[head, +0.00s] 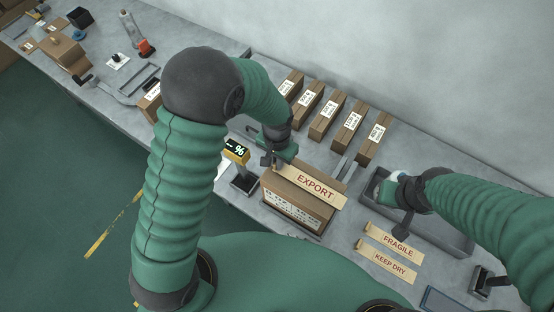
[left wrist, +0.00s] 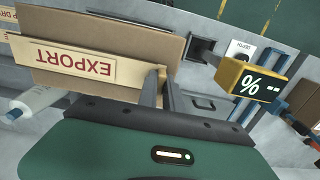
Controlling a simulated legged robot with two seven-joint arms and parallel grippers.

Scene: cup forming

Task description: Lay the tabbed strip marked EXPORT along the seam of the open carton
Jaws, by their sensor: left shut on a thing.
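The tan strip marked EXPORT (head: 314,187) lies over the top of the carton (head: 296,206) in the head view, slanting down to the right. My left gripper (head: 276,163) is shut on the strip's left end. In the left wrist view the EXPORT strip (left wrist: 70,63) shows upside down in front of the brown carton (left wrist: 105,32), with the fingers (left wrist: 160,85) at its tab end. Whether the strip touches the carton, and where the seam runs, I cannot tell. My right gripper (head: 388,190) is over the grey tray; its fingers are not clear.
Strips marked FRAGILE (head: 397,240) and KEEP DRY (head: 388,262) lie in front of the grey tray (head: 446,234). A yellow display (head: 237,151) on a stand is left of the carton; it also shows in the wrist view (left wrist: 250,85). Several closed boxes (head: 327,118) stand in a row behind.

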